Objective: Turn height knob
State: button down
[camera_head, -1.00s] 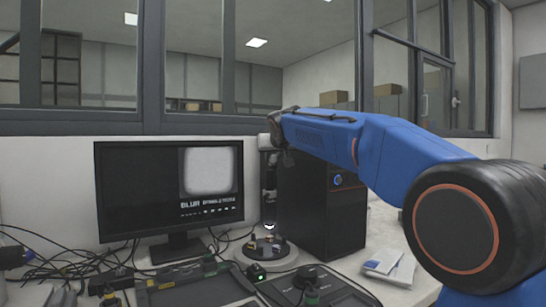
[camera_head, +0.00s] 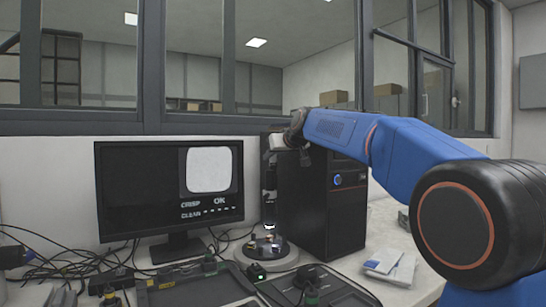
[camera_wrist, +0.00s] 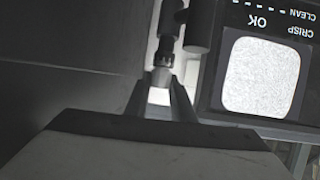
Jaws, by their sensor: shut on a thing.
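My gripper (camera_head: 284,141) reaches the upper part of the camera stand (camera_head: 268,185), just left of the black computer tower's top. In the wrist view my gripper's two fingers (camera_wrist: 160,98) are shut on the grey height knob (camera_wrist: 162,76), with a bright patch between them. The knob is mostly hidden by the gripper in the head view. The monitor (camera_head: 130,185) shows a sharp-edged white square with "CRISP", "OK" and "CLEAN". Its screen appears upside down in the wrist view (camera_wrist: 262,74).
A round stage (camera_head: 284,262) with small parts stands under the stand. The black computer tower (camera_head: 322,215) is close to the right, below my arm. Cables (camera_head: 55,258) tangle at the left. White packets (camera_head: 384,261) lie at the right.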

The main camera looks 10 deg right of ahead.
jog(key=shift+f, duration=0.1)
jog(key=c, duration=1.5)
grip_release()
jog(key=shift+c, duration=0.2)
jog(key=v, duration=1.7)
jog(key=shift+s, duration=0.2)
